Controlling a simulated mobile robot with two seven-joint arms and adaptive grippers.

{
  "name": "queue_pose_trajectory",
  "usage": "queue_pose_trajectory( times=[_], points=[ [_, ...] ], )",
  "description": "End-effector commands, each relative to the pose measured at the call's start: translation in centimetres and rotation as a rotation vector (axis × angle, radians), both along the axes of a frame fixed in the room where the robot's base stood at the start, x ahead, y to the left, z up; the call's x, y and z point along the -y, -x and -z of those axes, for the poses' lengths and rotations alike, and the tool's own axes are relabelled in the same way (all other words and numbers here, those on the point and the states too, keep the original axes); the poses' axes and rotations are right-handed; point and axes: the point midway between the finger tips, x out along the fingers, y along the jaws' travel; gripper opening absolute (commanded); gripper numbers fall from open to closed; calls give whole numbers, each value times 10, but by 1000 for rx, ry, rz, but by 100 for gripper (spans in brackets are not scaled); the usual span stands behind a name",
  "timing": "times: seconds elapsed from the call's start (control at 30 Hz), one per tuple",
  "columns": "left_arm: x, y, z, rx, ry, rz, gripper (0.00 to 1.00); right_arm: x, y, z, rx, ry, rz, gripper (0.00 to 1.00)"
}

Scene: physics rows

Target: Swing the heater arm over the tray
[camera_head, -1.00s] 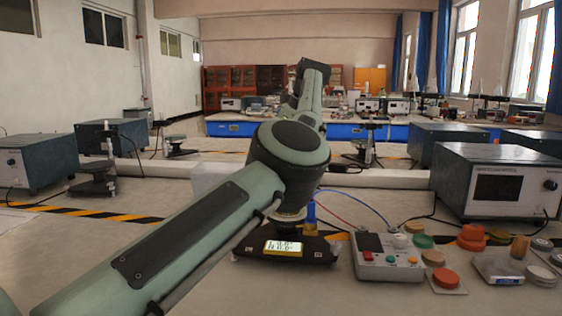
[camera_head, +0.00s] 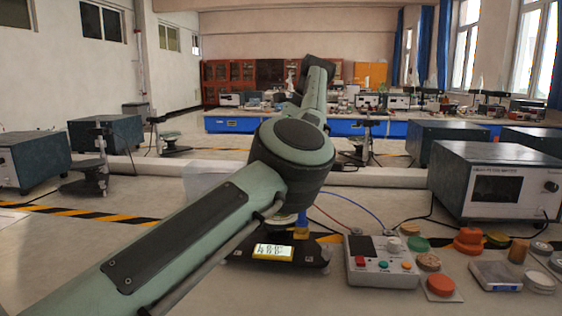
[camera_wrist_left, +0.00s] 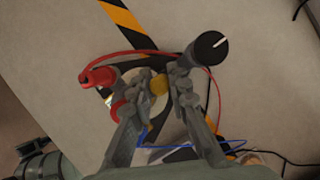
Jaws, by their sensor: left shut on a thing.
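In the head view my left arm comes in from the lower left and its forearm points away from me, so its gripper is hidden there. In the left wrist view my left gripper (camera_wrist_left: 161,78) is closed around a small brass-coloured piece (camera_wrist_left: 158,85). A red-capped part (camera_wrist_left: 97,77) is left of the fingers and a black knob (camera_wrist_left: 210,47) with a white line is right of them. I cannot tell which of these belong to the heater arm. A dark base (camera_head: 240,253) with a lit yellow display (camera_head: 273,252) sits below my elbow. I cannot make out the tray. My right gripper is not in view.
A control box (camera_head: 382,264) with coloured buttons stands right of the base, with red and blue cables behind it. Coloured pieces (camera_head: 467,240) and a large meter (camera_head: 495,185) are further right.

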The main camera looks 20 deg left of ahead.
Motion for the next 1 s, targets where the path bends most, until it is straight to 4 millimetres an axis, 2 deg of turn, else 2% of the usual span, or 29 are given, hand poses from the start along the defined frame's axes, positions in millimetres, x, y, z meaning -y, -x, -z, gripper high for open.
queue_pose_trajectory(
  times=[0.3,0.33,0.5,0.8,1.0],
  points=[
    [1,0,-1,2,0,0,0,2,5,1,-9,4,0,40],
    [1,0,-1,2,0,1,19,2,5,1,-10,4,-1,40],
    [1,0,0,2,0,1,38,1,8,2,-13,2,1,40],
    [1,0,-2,1,0,0,38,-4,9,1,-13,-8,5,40],
    [9,0,-21,3,0,3,38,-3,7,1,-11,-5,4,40]
  ],
)
